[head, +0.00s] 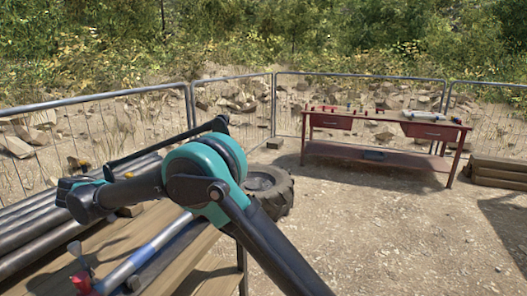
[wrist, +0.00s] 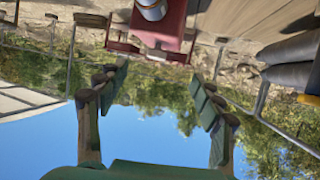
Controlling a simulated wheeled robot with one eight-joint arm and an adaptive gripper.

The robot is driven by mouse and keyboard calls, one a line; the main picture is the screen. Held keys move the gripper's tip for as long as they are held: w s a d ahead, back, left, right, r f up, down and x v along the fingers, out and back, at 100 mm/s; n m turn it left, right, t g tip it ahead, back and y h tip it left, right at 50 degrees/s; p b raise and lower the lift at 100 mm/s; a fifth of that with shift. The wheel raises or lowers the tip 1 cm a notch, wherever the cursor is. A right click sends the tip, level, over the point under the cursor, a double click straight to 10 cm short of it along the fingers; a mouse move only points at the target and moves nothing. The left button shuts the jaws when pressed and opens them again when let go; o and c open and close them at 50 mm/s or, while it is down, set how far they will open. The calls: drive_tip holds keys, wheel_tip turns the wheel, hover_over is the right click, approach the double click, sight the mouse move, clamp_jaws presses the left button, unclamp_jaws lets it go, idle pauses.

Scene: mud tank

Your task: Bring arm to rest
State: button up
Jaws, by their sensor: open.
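My gripper (wrist: 158,88) shows in the wrist view with its two fingers wide apart, and only trees and sky show between them. It is open and holds nothing. In the head view my arm is bent, with a teal and black joint in the middle of the picture. Its far part reaches left above the wooden bench (head: 207,250). The fingers cannot be made out clearly in the head view. The wrist view is upside down, with the ground at the top and the sky at the bottom.
A silver and blue pipe (head: 155,248) and a red clamp (head: 82,283) are at the near bench. Dark pipes (head: 35,235) lie at left. A tyre (head: 270,188) stands behind. A red workbench (head: 385,160) is by the mesh fence (head: 120,125).

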drive_tip(key=w+d+f+n+g, duration=0.1)
drive_tip(key=w+d+g, duration=0.15)
drive_tip(key=d, duration=0.55)
drive_tip(key=w+d+f+n+g, duration=0.1)
drive_tip(key=w+d, duration=0.3)
drive_tip(key=d, duration=0.4)
drive_tip(key=s+d+f+n+g+y, duration=0.1)
drive_tip(key=d+f+n+g+y, duration=0.15)
drive_tip(key=d, duration=1.75)
drive_tip(key=s+d+f+n+y, duration=0.1)
drive_tip(key=s+d+f, duration=0.2)
drive_tip(key=s+d, duration=0.25)
drive_tip(key=s+d+f+g+y, duration=0.1)
drive_tip(key=s+d+f+y, duration=0.15)
drive_tip(key=s+d, duration=0.35)
drive_tip(key=s+d+f+n, duration=0.1)
drive_tip(key=s+d+f, duration=0.35)
drive_tip(key=d, duration=0.35)
drive_tip(key=s+d+f+y, duration=0.2)
drive_tip(key=s+f, duration=0.2)
drive_tip(key=s, duration=0.4)
drive_tip(key=shift+s+n+t, duration=0.3)
drive_tip(key=shift+s+n, duration=0.05)
drive_tip(key=shift+n, duration=0.1)
drive_tip(key=shift+d+r, duration=0.1)
drive_tip(key=shift+c, duration=0.3)
